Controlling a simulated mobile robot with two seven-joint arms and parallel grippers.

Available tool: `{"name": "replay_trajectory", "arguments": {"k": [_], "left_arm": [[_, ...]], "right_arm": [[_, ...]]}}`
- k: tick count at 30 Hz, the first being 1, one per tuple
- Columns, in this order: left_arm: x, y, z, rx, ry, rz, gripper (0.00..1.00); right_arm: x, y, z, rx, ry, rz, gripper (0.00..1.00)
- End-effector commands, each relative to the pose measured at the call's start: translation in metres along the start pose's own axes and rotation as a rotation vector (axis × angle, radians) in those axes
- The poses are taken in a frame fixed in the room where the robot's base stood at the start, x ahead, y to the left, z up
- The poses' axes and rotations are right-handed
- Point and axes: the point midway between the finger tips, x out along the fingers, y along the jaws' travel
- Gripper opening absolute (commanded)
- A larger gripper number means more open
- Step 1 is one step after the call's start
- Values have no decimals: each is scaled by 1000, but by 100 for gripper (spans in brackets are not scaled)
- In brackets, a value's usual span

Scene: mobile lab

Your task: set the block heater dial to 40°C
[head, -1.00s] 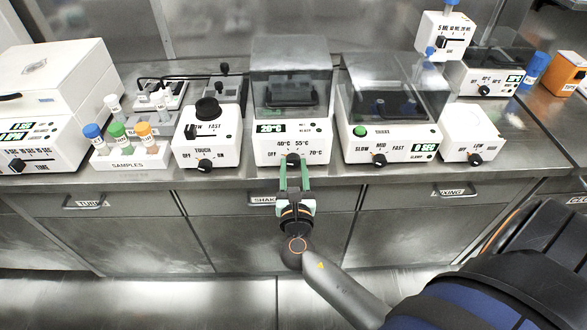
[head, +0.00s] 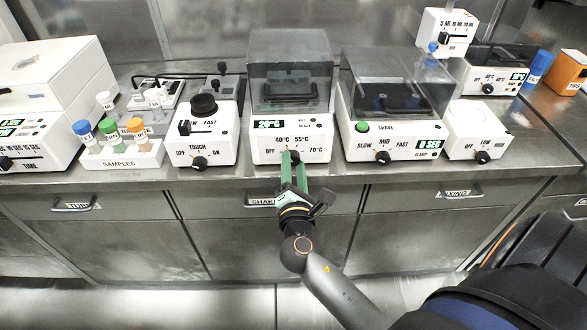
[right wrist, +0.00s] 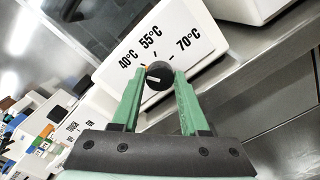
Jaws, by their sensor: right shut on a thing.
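The block heater (head: 270,148) is a white box with a clear lid, in the middle of the bench in the head view. Its lit display reads about 20°C. Its front carries the marks OFF, 40°C, 55°C and 70°C around a black dial (right wrist: 160,72). My right gripper (head: 292,160) reaches the dial from the front. In the right wrist view its green fingers (right wrist: 159,78) are shut on the dial's two sides. The dial's white line points left in that view, below the 40°C print; the OFF mark is hidden there. My left gripper is out of view.
A shaker (head: 388,148) stands right of the heater and a white device with a TOUCH dial (head: 205,150) stands left. A sample rack (head: 122,160) holds several capped tubes. Drawers lie below the bench edge.

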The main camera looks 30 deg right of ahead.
Motion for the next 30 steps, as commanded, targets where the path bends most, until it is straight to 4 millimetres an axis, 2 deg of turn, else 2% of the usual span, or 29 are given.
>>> {"name": "replay_trajectory", "arguments": {"k": [7,21,22,30], "left_arm": [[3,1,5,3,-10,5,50],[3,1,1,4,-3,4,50],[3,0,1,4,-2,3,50],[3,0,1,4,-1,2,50]], "right_arm": [[1,0,1,63,-2,2,0],[1,1,1,74,-2,2,0],[1,1,1,74,-2,2,46],[0,0,1,73,-1,1,74]]}}
